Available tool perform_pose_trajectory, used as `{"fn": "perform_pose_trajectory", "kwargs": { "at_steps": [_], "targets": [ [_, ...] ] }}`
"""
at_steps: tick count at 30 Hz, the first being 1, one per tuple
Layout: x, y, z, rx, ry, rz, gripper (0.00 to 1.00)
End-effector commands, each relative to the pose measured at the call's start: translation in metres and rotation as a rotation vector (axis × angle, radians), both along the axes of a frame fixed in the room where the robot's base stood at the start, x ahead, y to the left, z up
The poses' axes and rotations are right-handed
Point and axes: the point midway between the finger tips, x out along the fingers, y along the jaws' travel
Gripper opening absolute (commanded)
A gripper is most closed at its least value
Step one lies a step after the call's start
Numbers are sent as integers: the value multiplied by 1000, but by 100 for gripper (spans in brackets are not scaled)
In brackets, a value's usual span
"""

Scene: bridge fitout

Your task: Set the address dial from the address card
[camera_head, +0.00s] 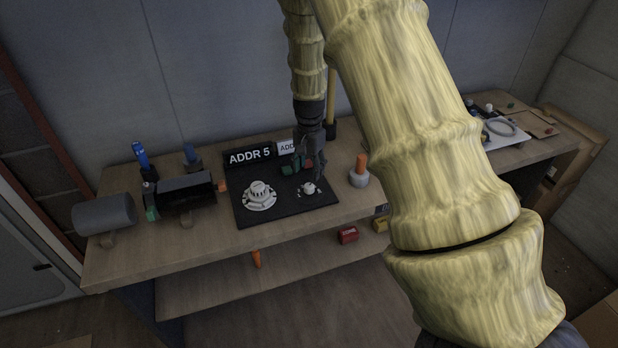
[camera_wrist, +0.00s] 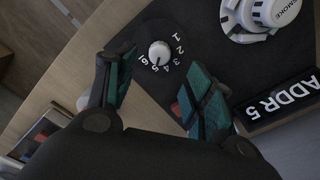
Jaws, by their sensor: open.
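The address card (camera_head: 250,155) is a black plate reading "ADDR 5" in white, standing at the back of a dark mat. It also shows in the wrist view (camera_wrist: 283,101). The address dial (camera_wrist: 159,53) is a small white round knob with numbers from 1 to 6 curving around one side. In the head view the dial (camera_head: 308,188) sits at the mat's right part. I cannot tell which number its pointer faces. My gripper (camera_wrist: 162,68) is open, its teal-padded fingers apart on either side of the dial in the wrist view, with nothing between them. It points down in the head view (camera_head: 311,160).
A white smoke detector (camera_head: 260,196) sits left of the dial on the dark mat (camera_head: 290,207). An orange-handled tool in a pale holder (camera_head: 359,175) stands right of the mat.

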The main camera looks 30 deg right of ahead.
Motion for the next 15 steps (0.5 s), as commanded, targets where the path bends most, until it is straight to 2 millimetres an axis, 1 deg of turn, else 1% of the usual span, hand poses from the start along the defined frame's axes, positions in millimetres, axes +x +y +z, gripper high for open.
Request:
{"fn": "perform_pose_trajectory", "kwargs": {
  "at_steps": [1, 6, 10, 15],
  "targets": [
    [1, 0, 10, -1, -3, 0, 53],
    [1, -1, 34, -1, -2, -1, 53],
    [0, 0, 44, -1, 0, 0, 53],
    [0, 0, 49, 0, 0, 0, 53]
  ]
}}
